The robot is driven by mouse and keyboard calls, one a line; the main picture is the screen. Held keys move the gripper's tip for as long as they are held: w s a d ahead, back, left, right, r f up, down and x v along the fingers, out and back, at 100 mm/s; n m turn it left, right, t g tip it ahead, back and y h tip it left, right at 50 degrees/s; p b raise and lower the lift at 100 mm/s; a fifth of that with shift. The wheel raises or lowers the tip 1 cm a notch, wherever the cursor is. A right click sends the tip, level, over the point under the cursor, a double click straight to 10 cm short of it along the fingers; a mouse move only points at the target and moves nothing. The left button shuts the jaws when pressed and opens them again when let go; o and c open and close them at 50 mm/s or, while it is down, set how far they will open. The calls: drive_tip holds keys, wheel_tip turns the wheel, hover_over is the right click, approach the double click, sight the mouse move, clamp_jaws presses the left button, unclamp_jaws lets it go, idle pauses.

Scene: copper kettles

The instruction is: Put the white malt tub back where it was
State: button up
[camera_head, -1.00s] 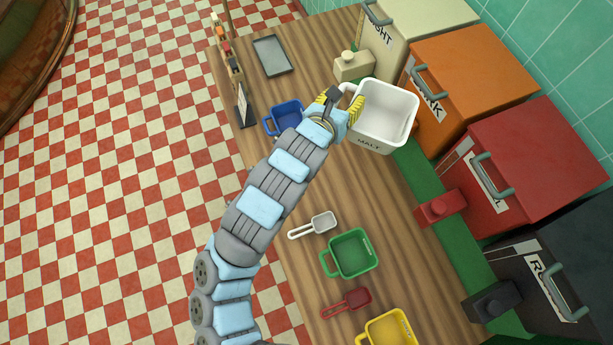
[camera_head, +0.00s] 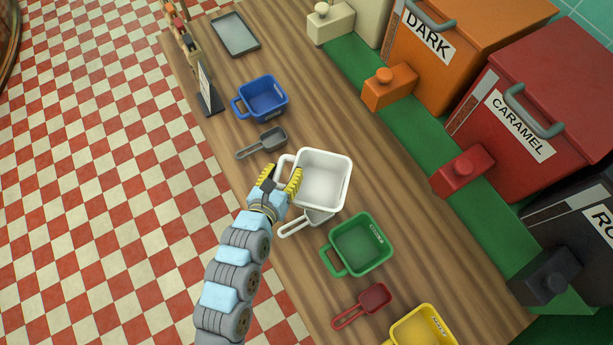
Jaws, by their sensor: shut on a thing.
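The white malt tub (camera_head: 322,178) is in the middle of the view, upright and empty inside. My gripper (camera_head: 279,181), with yellow ribbed fingers, is shut on the tub's handle at its left side. The tub is over the wooden counter (camera_head: 250,190), between the grey scoop and the green tub. It partly covers a white scoop (camera_head: 308,220) just in front of it. I cannot tell whether the tub's base touches the counter or hangs a little above it.
A blue tub (camera_head: 263,98) and grey scoop (camera_head: 263,142) lie behind; a green tub (camera_head: 361,244), red scoop (camera_head: 363,303) and yellow tub (camera_head: 424,328) in front. Orange (camera_head: 385,86) and red (camera_head: 462,170) dispensers line the right. A grey tray (camera_head: 235,34) is at the back.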

drive_tip(key=shift+w+a+f+b, duration=0.45)
drive_tip(key=shift+w+f+b, duration=0.35)
drive_tip(key=shift+w+f, duration=1.4)
drive_tip(key=shift+w+a+f+b, duration=0.45)
drive_tip(key=shift+w+f+b, duration=0.4)
drive_tip(key=shift+w+f, duration=1.3)
drive_tip(key=shift+w+a+f+b, duration=0.45)
drive_tip(key=shift+w+f+b, duration=0.35)
drive_tip(key=shift+w+f, duration=1.4)
drive_tip(key=shift+s+f+b, duration=0.2)
drive_tip(key=shift+f+b, duration=0.15)
drive_tip(key=shift+f, duration=1.05)
drive_tip(key=shift+f, duration=0.1)
drive_tip(key=shift+f, duration=0.1)
drive_tip(key=o, duration=1.2)
